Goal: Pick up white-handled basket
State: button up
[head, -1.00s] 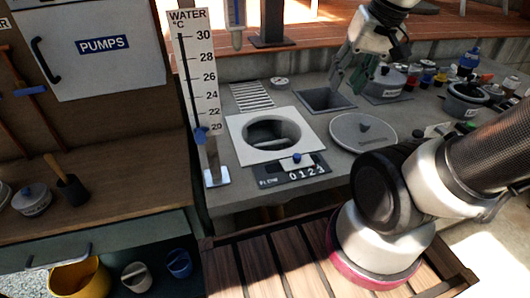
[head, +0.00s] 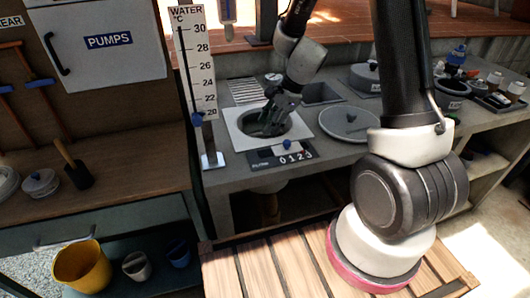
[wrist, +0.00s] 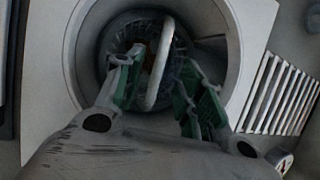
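The basket (wrist: 120,30) sits down in a round opening in a pale square plate (head: 236,123). Its white arched handle (wrist: 165,42) runs upright across the middle of the wrist view. My gripper (head: 268,124) reaches down into the opening. In the wrist view, my gripper (wrist: 160,80) is open, with one green-padded finger on each side of the handle. A gap shows between the handle and each finger. The basket's lower part is dark and partly hidden by the fingers. In the head view my gripper hides the basket.
A slatted grate (head: 246,91), a square recess (head: 322,94) and a round grey lid (head: 350,123) surround the opening. A 0-to-3 slider panel (head: 284,154) lies in front. A tall water gauge (head: 194,65) stands left. Pots and bottles crowd the right.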

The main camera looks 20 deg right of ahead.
aim_at(258, 134)
jog(key=x, duration=0.5)
jog(key=shift+f, duration=0.25)
grip_shut()
